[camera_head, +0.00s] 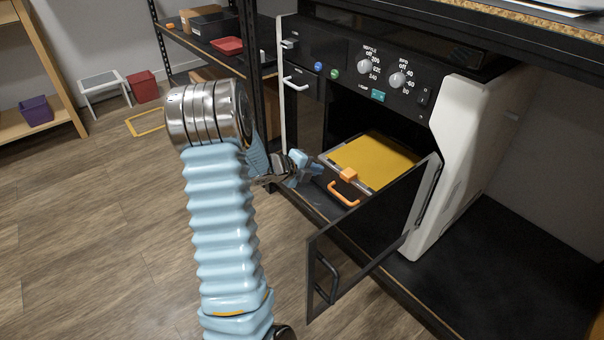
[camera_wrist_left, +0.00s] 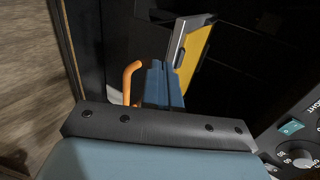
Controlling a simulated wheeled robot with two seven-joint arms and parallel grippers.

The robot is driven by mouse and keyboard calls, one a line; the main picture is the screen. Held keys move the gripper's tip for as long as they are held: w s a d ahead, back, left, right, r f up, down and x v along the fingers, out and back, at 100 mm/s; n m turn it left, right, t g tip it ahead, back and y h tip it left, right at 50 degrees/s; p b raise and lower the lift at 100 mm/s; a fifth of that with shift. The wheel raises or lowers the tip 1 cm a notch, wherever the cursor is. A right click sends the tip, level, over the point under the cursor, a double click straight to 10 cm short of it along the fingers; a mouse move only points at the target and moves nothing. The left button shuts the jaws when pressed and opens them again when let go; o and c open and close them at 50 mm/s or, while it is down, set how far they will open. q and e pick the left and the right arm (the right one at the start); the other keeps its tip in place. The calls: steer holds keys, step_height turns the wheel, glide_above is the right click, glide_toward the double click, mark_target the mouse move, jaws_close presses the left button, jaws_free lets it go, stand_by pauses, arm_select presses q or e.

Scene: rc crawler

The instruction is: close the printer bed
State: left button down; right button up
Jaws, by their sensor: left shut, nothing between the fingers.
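The printer (camera_head: 460,150) stands on a dark shelf with its front door (camera_head: 365,235) swung open. Its bed (camera_head: 372,160), a yellow plate in a grey frame, sticks out of the opening. An orange handle (camera_head: 343,193) is on the bed's front edge. My left gripper (camera_head: 318,168) is shut and empty, just left of the bed's front edge and close to the handle. In the left wrist view its blue fingers (camera_wrist_left: 163,86) are together, between the orange handle (camera_wrist_left: 130,82) and the yellow bed (camera_wrist_left: 192,55). Whether they touch the bed is unclear. My right gripper is out of view.
The open door juts out to the right of my left gripper. A black shelf post (camera_head: 250,60) stands behind my arm. A worktop (camera_head: 500,30) overhangs the printer. The wooden floor (camera_head: 90,230) at left is clear near me.

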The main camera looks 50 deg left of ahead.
mark_target(360, 145)
arm_select(q)
steer(key=shift+w+d+r, duration=0.1)
steer(key=shift+w, duration=1.15)
